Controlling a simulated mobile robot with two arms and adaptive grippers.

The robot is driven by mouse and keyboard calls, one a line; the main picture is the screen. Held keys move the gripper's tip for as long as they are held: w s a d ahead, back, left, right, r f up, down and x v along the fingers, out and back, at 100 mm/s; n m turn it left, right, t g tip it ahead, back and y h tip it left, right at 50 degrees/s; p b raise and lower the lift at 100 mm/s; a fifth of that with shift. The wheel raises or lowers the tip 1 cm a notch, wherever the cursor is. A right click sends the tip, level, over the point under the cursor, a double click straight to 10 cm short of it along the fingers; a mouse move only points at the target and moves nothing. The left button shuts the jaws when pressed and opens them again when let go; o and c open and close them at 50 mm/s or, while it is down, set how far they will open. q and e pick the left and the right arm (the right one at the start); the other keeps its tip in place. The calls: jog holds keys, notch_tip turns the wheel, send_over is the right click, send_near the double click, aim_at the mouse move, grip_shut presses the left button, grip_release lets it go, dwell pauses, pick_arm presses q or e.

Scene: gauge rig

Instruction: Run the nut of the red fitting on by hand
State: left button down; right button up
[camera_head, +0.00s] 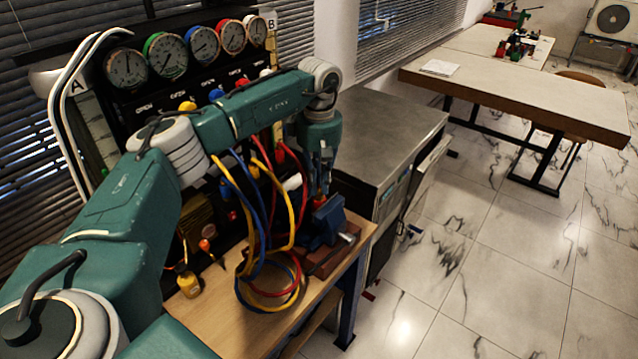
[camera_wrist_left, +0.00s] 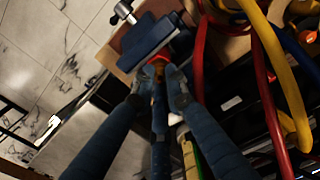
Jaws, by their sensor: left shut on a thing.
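The red fitting (camera_head: 319,200) stands at the blue vise (camera_head: 327,222) on the bench. A small red-orange part of it shows between my fingertips in the left wrist view (camera_wrist_left: 154,62). My left gripper (camera_head: 321,185) points down from above the vise. My right gripper is in neither view.
Yellow, blue and red hoses (camera_head: 262,215) hang close beside my left gripper and coil on the wooden bench (camera_head: 205,315). A gauge panel (camera_head: 185,70) stands behind. A small yellow bottle (camera_head: 188,282) is at the bench's left. A grey cabinet (camera_head: 385,130) stands right of the vise.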

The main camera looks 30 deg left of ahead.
aim_at(319, 185)
pick_arm(q)
jog(key=shift+m, duration=1.5)
jog(key=c, duration=1.7)
grip_release()
jog(key=shift+c, duration=0.2)
jog(key=shift+r, duration=0.15)
notch_tip(319, 185, up, 12)
